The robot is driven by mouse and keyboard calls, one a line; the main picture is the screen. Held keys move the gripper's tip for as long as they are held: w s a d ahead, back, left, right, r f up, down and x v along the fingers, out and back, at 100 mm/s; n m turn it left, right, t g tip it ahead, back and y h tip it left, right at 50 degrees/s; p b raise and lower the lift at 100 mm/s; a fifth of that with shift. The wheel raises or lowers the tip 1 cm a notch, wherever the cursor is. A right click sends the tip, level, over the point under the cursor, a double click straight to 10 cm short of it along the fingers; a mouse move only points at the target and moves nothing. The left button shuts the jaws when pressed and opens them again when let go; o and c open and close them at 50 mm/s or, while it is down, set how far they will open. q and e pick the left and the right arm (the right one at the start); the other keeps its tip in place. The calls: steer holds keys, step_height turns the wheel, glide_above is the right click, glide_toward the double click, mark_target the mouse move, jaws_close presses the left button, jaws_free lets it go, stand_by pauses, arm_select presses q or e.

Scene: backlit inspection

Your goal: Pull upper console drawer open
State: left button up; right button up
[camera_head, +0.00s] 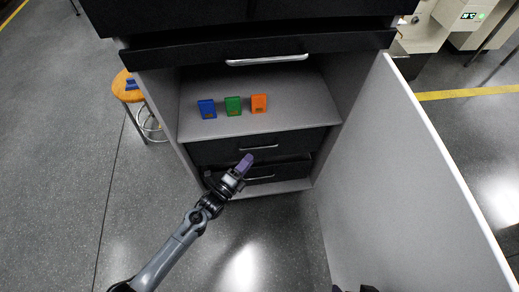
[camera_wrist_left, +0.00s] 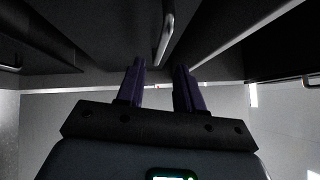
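Two dark drawers sit low in the grey console. The upper one (camera_head: 215,152) has a silver bar handle (camera_head: 259,148), and the lower one has a similar handle (camera_head: 260,177). My left gripper (camera_head: 245,162) is in front of them, its purple fingertips just below the upper handle in the head view. In the left wrist view, the fingers (camera_wrist_left: 159,70) are apart with nothing between them. A metal bar handle (camera_wrist_left: 165,40) shows beyond the fingertips; I cannot tell whether they touch it. The upper drawer looks shut.
Blue (camera_head: 207,108), green (camera_head: 233,105) and orange (camera_head: 259,103) blocks stand on the shelf above the drawers. A wide dark front with a handle (camera_head: 267,60) overhangs it. A large pale panel (camera_head: 410,190) stands at right; an orange stool (camera_head: 128,90) at left.

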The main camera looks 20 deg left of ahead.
mark_target(260, 147)
arm_select(q)
steer(key=b+x, duration=0.3)
steer(key=x, duration=0.5)
steer(key=shift+f, duration=0.1)
steer(key=shift+s, duration=0.1)
jaws_close()
